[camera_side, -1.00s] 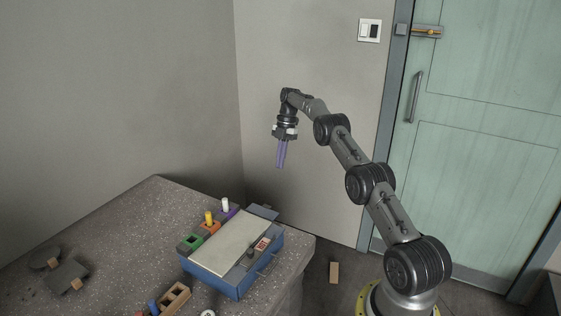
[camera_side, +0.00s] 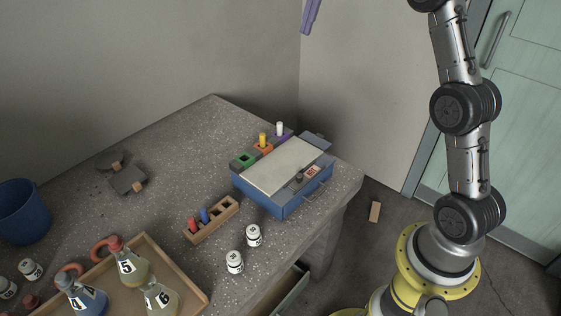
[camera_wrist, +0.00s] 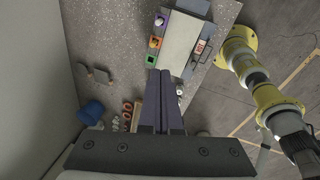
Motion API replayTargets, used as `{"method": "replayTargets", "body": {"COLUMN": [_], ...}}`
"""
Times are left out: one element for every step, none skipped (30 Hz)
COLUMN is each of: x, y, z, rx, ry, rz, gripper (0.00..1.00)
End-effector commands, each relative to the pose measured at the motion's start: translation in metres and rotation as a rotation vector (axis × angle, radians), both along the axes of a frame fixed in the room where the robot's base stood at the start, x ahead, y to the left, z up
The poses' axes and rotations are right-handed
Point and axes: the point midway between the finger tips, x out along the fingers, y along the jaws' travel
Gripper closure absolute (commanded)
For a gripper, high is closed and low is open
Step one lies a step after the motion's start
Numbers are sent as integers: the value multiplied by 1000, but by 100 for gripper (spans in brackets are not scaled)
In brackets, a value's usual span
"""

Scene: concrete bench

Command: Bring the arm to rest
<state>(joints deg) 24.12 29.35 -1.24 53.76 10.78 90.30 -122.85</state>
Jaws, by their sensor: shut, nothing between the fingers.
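My gripper (camera_side: 308,28) shows only as purple fingers at the top edge of the side view, high above the bench and apart from everything on it. Its wrist lies out of the frame. In the wrist view the two long dark purple fingers (camera_wrist: 161,74) lie side by side, shut and empty, over the bench far below. My arm rises from the yellow base at the right of the side view.
On the concrete bench (camera_side: 150,220) stand a blue box (camera_side: 258,197), a wooden block holder (camera_side: 204,227), white jars (camera_side: 253,236), a tray (camera_side: 196,288) of flasks and a blue bin (camera_side: 22,212). An open drawer (camera_side: 290,292) shows below. The air around the gripper looks clear.

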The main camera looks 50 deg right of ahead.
Motion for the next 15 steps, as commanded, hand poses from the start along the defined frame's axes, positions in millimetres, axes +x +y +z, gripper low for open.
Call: {"method": "replayTargets", "body": {"x": [-12,-19,-29,-37,-46,-57,-66,-76,-88,-98,-108,-122,-133,-143,-158], "y": [19,29,42,51,60,71,80,88,98,105,112,121,127,133,141], "z": [17,25,34,40,45,52,57,60,64,67,68,70,70,70,68], "rx": [-7,-9,-10,-10,-10,-10,-9,-6,-1,3,8,16,22,29,40], "ry": [-18,-25,-36,-43,-50,-62,-68,-76,-87,-95,-102,-112,-119,-125,-136], "rz": [-12,-26,-46,-63,-81,-105,-126,-147,-178,-202,-226,-261,-288,-316,-356], "gripper": [100,100,100,100,100,100,100,100,100,100,100,100,100,100,100]}}
